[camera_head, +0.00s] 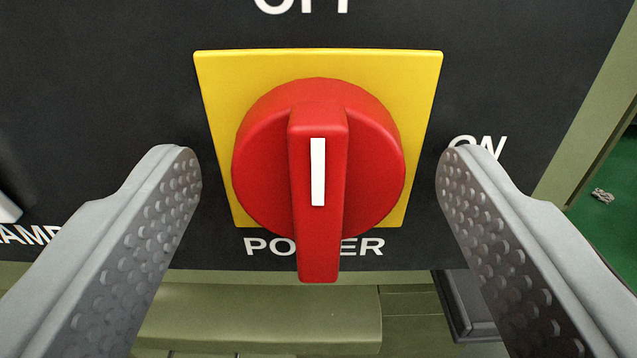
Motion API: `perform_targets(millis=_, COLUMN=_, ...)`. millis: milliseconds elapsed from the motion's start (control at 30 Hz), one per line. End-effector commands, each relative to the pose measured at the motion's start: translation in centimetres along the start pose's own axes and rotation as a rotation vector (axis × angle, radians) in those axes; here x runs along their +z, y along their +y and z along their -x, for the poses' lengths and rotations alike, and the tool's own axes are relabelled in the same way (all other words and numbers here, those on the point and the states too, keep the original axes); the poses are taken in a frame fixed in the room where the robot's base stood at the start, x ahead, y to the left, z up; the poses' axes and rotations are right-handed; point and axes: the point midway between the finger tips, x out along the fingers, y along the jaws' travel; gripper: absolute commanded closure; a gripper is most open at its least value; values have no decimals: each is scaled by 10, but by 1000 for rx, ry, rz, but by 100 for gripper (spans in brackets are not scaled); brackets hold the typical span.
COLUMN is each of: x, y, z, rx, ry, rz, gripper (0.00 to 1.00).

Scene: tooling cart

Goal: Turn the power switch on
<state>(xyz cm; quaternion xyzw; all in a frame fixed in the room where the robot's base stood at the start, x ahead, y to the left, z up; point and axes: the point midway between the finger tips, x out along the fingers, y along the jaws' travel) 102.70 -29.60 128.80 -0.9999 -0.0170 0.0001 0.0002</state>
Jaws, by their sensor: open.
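The power switch (318,185) is a red rotary knob with a raised handle bar and a white line on it. It sits on a yellow square plate (415,85) on a dark panel. The bar and its white line stand vertical, with the line's upper end towards the "OFF" label (302,5) at the top. The "ON" label (478,144) is at the right, partly covered by a fingertip. My gripper (319,170) is open. One finger is on each side of the knob, and neither appears to touch it.
The dark panel (110,80) has a "POWER" label below the switch, partly hidden by the handle. A partly cut-off label and a white part (8,208) are at the left. An olive frame (590,120) edges the panel, with green floor (610,235) beyond at the right.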

Motion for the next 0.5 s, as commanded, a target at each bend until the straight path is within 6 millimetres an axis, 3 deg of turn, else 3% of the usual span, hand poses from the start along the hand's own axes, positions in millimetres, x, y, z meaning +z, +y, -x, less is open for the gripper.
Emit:
perform_targets(millis=67, x=0, y=0, z=0, rx=0, ry=0, rz=0, gripper=32)
perform_targets(millis=300, x=0, y=0, z=0, rx=0, ry=0, rz=0, gripper=76)
perform_targets(millis=500, x=0, y=0, z=0, rx=0, ry=0, rz=-9, gripper=76)
